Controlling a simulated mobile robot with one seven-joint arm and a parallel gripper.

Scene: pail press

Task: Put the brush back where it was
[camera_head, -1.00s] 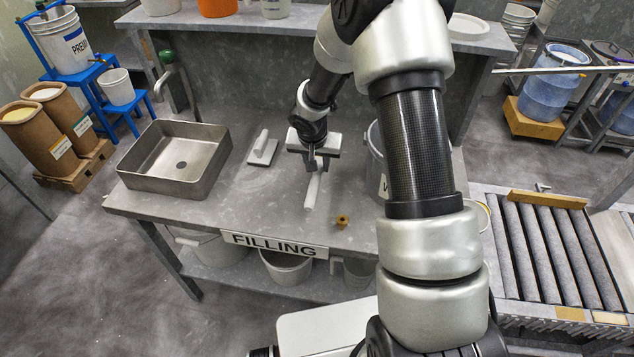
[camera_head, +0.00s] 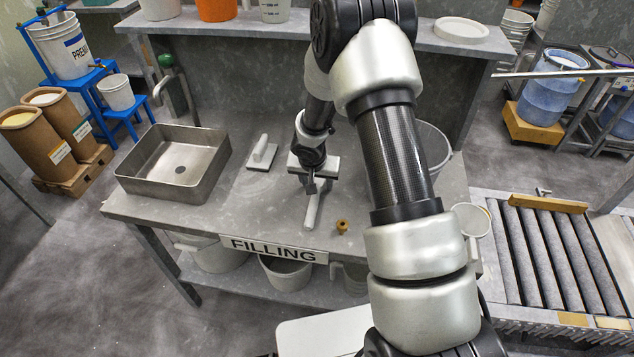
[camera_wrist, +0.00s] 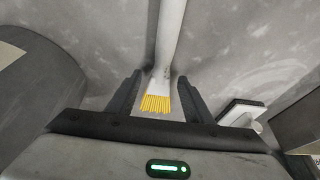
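The brush has a long pale handle (camera_head: 311,212) and yellow bristles (camera_wrist: 155,103). It seems to lie on the grey bench (camera_head: 240,205), left of the small brown knob-like piece. My gripper (camera_head: 312,186) points down over its bristle end, and the handle runs toward the bench's front edge. In the wrist view my gripper (camera_wrist: 160,80) has its fingers spread, one on each side of the brush's neck. A gap shows on both sides, so it is open around the brush, not clamped on it.
A steel basin (camera_head: 173,165) stands on the bench at left. A white-handled block (camera_head: 263,152) lies between basin and gripper. The brown piece (camera_head: 342,226) is right of the brush. A pail (camera_head: 436,150) is partly hidden behind my arm. A raised shelf (camera_head: 270,32) runs behind.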

